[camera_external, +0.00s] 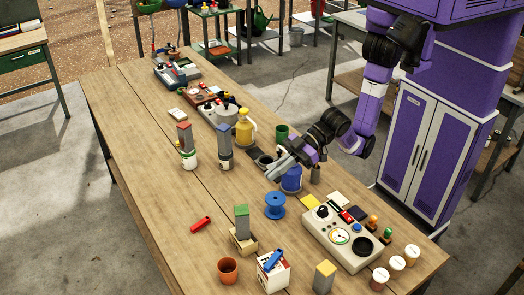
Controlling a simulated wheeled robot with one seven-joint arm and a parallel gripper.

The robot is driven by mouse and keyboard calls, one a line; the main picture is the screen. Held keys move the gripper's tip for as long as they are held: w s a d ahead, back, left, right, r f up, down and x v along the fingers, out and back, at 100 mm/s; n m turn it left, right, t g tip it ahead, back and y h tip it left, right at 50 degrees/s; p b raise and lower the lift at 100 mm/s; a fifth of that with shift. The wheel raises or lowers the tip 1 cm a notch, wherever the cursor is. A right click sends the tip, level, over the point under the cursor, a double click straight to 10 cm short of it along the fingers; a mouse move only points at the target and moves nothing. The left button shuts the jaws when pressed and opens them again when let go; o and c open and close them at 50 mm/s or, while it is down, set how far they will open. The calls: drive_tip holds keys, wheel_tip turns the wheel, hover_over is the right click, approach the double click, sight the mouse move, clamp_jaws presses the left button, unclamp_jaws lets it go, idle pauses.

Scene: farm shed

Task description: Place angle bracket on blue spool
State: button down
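The blue spool (275,206) stands upright on the wooden table, just left of a grey control panel. My gripper (272,174) reaches in from the right, low over the table, up and a little to the left of the spool in the picture. Its fingers point down and left. At this size I cannot tell whether they are open or shut, or whether they hold anything. I cannot make out the angle bracket for certain; a small dark item (262,158) lies by the gripper.
A blue container (291,181) stands close under my wrist, and a yellow jug (244,130) farther back. The grey control panel (345,236) is right of the spool. A red item (201,225) lies on the left, where the tabletop (150,170) is mostly clear.

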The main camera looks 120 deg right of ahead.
wheel_tip(320, 180, down, 12)
drive_tip(key=shift+f+b, duration=0.1)
drive_tip(key=shift+b, duration=0.2)
idle(0.3)
drive_tip(key=c, duration=1.7)
unclamp_jaws()
drive_tip(key=v, duration=1.2)
drive_tip(key=shift+b, duration=0.4)
